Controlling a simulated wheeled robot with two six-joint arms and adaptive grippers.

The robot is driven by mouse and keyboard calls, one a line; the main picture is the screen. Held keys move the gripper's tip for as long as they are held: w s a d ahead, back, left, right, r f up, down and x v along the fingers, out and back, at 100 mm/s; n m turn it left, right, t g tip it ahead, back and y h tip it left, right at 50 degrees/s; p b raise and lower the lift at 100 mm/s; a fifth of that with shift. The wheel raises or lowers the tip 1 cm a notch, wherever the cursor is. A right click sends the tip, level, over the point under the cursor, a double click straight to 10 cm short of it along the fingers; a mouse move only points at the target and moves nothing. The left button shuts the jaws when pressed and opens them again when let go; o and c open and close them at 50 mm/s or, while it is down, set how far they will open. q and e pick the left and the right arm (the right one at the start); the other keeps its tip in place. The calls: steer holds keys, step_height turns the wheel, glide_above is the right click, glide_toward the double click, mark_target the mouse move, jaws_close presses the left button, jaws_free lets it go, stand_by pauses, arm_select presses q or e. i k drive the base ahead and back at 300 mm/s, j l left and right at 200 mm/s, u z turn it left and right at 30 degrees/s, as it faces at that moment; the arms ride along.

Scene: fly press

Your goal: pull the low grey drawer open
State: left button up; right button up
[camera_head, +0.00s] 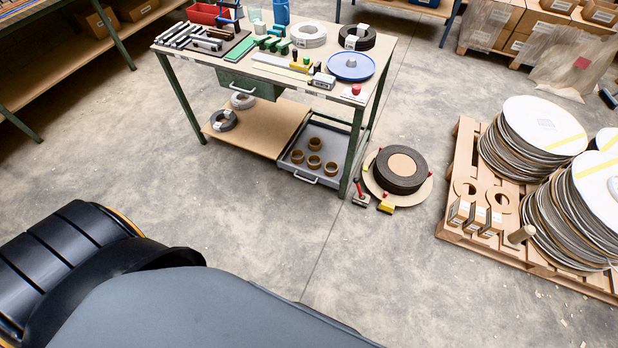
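The low grey drawer (326,181) is an open-topped tray at the bottom right of the workbench, beside the lower wooden shelf. Its front carries a pale bar handle (305,178) and looks roughly in line with the shelf's front edge. Several brown rings lie inside it; the tabletop and a front leg hide part of the drawer. Neither of my grippers is in view.
The workbench (300,88) has green legs, a green upper drawer (250,84) and a cluttered top. A dark disc stack (401,170) and small tools lie right of the drawer. A loaded pallet (459,237) stands further right. Floor before the drawer is clear.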

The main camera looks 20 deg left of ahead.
mark_target(335, 140)
steer(key=i+j, duration=0.1)
steer(key=j, duration=0.3)
steer(key=i+j+u, duration=0.1)
steer(key=j, duration=0.35)
steer(key=i+j+u, duration=0.1)
steer(key=j, duration=0.3)
steer(key=i+j, duration=0.15)
steer(key=j, duration=0.25)
